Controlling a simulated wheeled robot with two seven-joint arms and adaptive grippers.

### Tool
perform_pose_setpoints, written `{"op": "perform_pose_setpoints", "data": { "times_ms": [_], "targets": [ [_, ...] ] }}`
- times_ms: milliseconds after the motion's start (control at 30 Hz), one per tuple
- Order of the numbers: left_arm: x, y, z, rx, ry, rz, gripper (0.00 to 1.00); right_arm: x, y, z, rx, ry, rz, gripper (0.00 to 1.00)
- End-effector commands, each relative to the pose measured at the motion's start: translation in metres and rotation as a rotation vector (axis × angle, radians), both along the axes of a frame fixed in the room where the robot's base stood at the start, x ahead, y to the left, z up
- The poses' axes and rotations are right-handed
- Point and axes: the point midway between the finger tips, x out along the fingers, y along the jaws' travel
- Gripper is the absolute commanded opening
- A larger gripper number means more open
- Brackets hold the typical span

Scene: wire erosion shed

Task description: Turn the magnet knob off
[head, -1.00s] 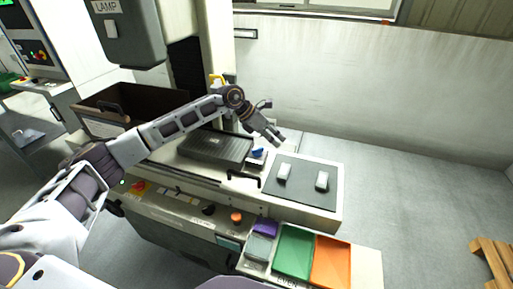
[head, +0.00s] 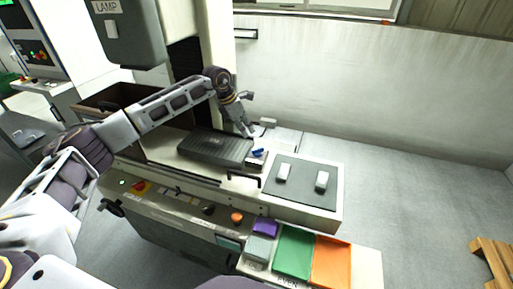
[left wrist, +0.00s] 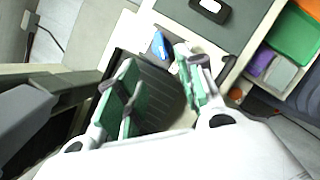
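The blue magnet knob (head: 258,152) sits at the right end of the dark ribbed magnet plate (head: 212,147) on the machine bed. The knob also shows in the left wrist view (left wrist: 160,45), just beyond and between my fingertips. My left gripper (head: 248,132) is above the bed, close behind the knob in the head view. In the left wrist view my left gripper (left wrist: 160,76) has its green-padded fingers apart with nothing between them. It appears apart from the knob. My right gripper is not in view.
A dark mat (head: 302,193) with two pale blocks lies right of the knob. A black handle (head: 241,180) is at the bed's front. Green (head: 293,250) and orange (head: 331,262) trays are in front. The machine column (head: 217,40) rises behind.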

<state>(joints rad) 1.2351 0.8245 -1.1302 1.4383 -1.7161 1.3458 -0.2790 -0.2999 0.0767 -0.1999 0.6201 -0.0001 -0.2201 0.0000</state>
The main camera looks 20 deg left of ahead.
Motion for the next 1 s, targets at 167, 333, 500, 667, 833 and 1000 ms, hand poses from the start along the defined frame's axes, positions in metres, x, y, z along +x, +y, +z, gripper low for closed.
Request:
{"op": "perform_pose_setpoints", "data": {
  "times_ms": [167,333,500,667,833,1000],
  "targets": [
    [0.003,-0.004,-0.013,0.0,0.003,-0.001,0.38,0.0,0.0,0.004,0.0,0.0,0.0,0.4],
    [0.009,-0.01,-0.031,-0.001,0.003,0.0,0.38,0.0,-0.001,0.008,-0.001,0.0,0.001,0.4],
    [0.014,-0.016,-0.053,0.0,0.003,0.0,0.38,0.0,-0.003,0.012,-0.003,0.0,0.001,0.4],
    [0.02,-0.023,-0.071,-0.001,0.002,-0.001,0.38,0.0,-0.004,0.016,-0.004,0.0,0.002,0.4],
    [0.026,-0.029,-0.093,-0.001,0.004,0.0,0.38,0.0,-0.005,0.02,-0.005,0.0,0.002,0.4],
    [0.031,-0.034,-0.109,-0.001,0.002,-0.001,0.38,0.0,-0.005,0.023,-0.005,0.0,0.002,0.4]
  ]
}}
